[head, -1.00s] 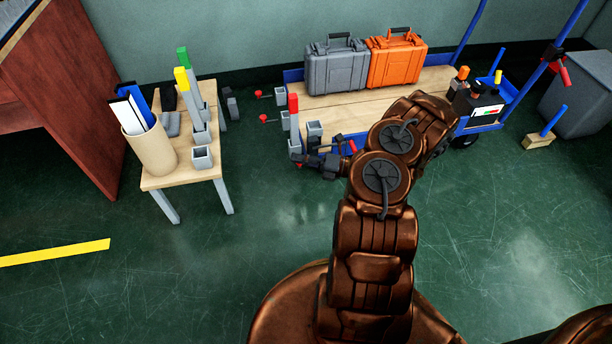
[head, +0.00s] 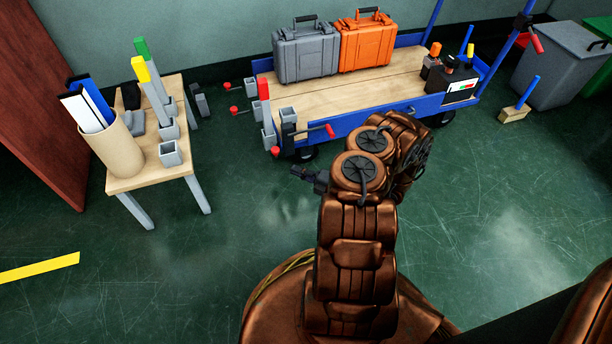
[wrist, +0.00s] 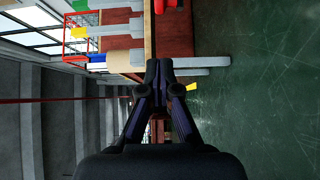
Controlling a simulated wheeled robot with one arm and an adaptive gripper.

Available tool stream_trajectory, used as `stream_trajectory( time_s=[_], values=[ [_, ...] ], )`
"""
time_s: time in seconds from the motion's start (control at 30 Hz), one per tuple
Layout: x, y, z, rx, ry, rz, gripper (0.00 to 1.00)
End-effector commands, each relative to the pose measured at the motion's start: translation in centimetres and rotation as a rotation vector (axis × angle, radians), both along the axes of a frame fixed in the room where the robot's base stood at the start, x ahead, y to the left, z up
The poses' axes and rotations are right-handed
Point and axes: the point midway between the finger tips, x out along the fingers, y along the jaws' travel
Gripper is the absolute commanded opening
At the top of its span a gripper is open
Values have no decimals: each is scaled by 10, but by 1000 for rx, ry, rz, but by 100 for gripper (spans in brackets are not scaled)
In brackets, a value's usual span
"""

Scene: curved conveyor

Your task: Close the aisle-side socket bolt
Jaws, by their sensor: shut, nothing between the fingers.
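The flat cart (head: 350,97) has a blue frame and a wooden deck. At its near left corner are grey sockets, one holding a red-topped post (head: 265,105) and one looking empty (head: 288,115). A dark bolt handle with a red end (head: 330,131) sticks out to the right beside the empty socket, and a red knob (head: 275,151) shows below the post. I cannot tell how far the bolt is in. My gripper (head: 293,171) is shut and empty, in front of this corner and apart from it. Its closed fingers also show in the wrist view (wrist: 158,68).
Two more red knobs (head: 227,85) (head: 234,110) stick out from the cart's left end. A grey case (head: 306,54) and an orange case (head: 365,42) stand on the deck. A small wooden table (head: 125,183) stands left. Green floor (head: 240,200) lies open between.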

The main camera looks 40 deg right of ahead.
Motion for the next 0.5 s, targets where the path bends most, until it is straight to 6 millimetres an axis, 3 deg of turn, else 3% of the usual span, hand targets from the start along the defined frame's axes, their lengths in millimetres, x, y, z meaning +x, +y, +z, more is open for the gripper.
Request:
stream_trajectory(
  time_s=[0.27,0.5],
  values=[
    [46,19,-2,-3,-4,3,0],
    [72,4,-2,-3,-2,1,0]
  ],
)
